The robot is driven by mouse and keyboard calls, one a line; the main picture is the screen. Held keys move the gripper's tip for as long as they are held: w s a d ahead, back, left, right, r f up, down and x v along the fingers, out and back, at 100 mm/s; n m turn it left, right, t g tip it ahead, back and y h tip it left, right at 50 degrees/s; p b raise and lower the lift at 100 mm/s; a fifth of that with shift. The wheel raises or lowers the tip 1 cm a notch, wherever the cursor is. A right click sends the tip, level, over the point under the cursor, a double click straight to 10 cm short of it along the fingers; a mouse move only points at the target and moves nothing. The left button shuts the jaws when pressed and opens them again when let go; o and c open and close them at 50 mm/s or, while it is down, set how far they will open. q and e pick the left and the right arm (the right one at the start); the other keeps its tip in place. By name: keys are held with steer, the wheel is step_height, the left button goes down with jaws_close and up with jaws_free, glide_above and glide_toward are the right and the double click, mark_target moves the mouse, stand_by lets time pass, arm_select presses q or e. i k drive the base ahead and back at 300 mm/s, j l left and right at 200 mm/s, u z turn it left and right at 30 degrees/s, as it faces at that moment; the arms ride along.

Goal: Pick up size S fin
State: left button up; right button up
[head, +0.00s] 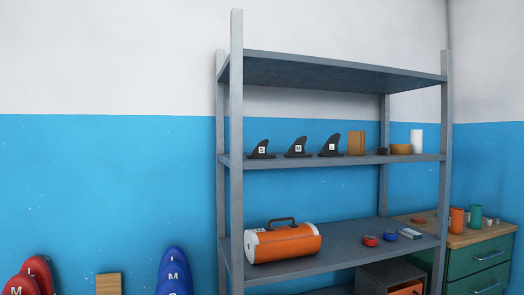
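The size S fin (262,149) is a small black fin with a white S label. It stands upright at the left end of the middle shelf (375,159) of a grey rack, close to the front left post. A black fin labelled M (298,147) and one labelled L (331,146) stand in a row to its right. Neither of my grippers is in the head view.
A wooden block (357,143), a brown bowl (401,149) and a white cylinder (416,141) share the fin shelf. An orange cylinder (283,243) with a handle lies below. A green cabinet (483,265) stands right. Red (39,272) and blue boards (174,270) stand lower left.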

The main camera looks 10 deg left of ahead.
mark_target(260, 152)
steer(key=i+l+z, duration=0.1)
steer(key=i, duration=1.15)
